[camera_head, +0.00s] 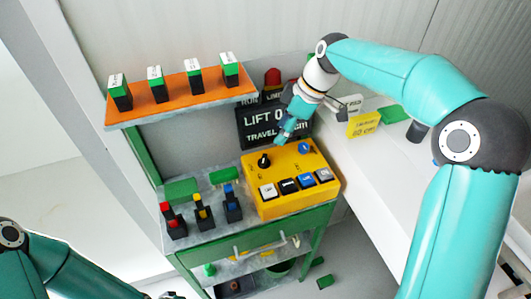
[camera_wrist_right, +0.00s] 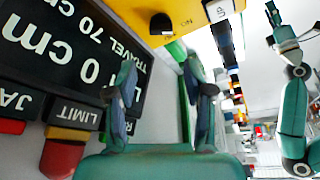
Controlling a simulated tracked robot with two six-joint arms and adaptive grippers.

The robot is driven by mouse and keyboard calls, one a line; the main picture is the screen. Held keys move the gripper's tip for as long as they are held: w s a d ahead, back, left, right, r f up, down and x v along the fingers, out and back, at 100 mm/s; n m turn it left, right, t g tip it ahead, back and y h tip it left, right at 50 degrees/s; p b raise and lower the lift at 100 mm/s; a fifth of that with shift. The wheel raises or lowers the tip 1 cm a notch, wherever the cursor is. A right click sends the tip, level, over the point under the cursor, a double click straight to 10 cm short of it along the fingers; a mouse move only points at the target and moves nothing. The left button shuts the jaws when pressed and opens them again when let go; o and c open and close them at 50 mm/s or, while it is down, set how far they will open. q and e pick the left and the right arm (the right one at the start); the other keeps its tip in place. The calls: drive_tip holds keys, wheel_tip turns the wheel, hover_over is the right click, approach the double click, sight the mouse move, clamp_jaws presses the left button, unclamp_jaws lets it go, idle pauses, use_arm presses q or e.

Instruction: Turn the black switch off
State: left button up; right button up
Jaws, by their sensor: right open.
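The black switch (camera_head: 264,160) is a rotary knob on top of the yellow box (camera_head: 254,205), at its far left part. It also shows near the top of the right wrist view (camera_wrist_right: 160,24), beyond the fingers and apart from them. My right gripper (camera_head: 288,128) is above and behind the yellow box, in front of the display. Its fingers stand apart in the wrist view (camera_wrist_right: 160,65), open with nothing between them.
A blue knob (camera_head: 305,148) and several push buttons (camera_head: 288,187) share the yellow box. The dark LIFT display (camera_head: 262,138) stands behind it. Several small levers (camera_head: 202,212) stand left of it. An orange shelf (camera_head: 180,98) with several switches is above left.

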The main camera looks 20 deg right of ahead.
sight(264, 158)
drive_tip(key=p+x, duration=0.2)
drive_tip(key=x, duration=1)
drive_tip(key=shift+r, duration=0.1)
drive_tip(key=c, duration=0.9)
drive_tip(key=shift+o, duration=0.2)
